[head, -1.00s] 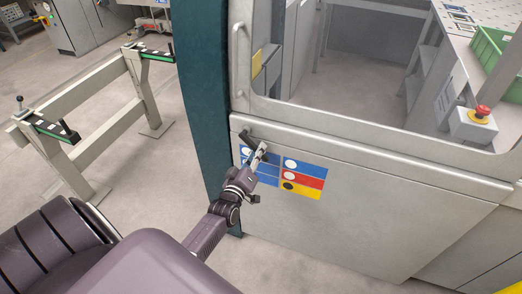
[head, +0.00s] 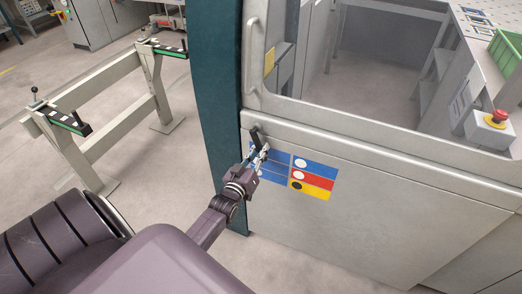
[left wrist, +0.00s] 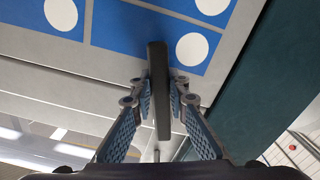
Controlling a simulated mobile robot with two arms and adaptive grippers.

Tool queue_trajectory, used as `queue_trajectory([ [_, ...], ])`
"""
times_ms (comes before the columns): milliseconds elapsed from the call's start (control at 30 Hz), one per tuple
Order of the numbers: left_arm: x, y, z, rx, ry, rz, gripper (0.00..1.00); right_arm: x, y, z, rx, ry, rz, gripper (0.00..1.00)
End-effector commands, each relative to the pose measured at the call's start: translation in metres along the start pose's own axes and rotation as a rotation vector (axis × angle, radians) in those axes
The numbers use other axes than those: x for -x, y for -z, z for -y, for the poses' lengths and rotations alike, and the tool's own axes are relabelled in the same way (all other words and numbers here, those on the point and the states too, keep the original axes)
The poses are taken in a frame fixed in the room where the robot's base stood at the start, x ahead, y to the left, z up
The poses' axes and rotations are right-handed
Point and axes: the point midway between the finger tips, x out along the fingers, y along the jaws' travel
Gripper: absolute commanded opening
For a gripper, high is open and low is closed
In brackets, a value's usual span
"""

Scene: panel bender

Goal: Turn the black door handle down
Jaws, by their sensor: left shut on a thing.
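The black door handle (head: 257,137) sits at the upper left corner of the grey door panel (head: 350,215), beside the dark teal post. It slants steeply downward in the head view. My left gripper (head: 262,155) is at its lower part, in front of the blue sticker. In the left wrist view the handle (left wrist: 158,80) is a long dark bar running between the two fingers of my left gripper (left wrist: 160,98), which are closed around it. The handle's pivot is hard to make out. My right gripper is in neither view.
The teal post (head: 215,90) stands close to the left of the handle. A vertical grey grab bar (head: 250,55) is above it on the window frame. A beige stand (head: 125,95) is at the left. A red emergency button (head: 497,117) is at the right.

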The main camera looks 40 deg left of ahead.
Motion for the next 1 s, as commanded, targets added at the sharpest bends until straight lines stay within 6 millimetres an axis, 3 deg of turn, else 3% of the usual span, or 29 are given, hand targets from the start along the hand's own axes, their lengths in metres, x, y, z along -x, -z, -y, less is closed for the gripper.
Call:
queue_trajectory([
  [267,0.001,-0.002,0.002,-0.012,0.003,0.006,0.00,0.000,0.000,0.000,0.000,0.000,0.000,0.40],
  [300,0.001,-0.002,0.002,-0.012,0.003,0.006,0.18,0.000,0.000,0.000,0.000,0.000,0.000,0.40],
  [433,0.001,-0.002,0.002,-0.009,0.002,0.005,0.32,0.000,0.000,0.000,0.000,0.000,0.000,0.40],
  [767,0.003,-0.001,0.001,-0.006,0.001,0.002,0.33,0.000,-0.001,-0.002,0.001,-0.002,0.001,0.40],
  [1000,0.034,-0.002,0.002,-0.005,0.002,0.005,0.33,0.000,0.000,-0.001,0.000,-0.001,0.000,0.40],
])
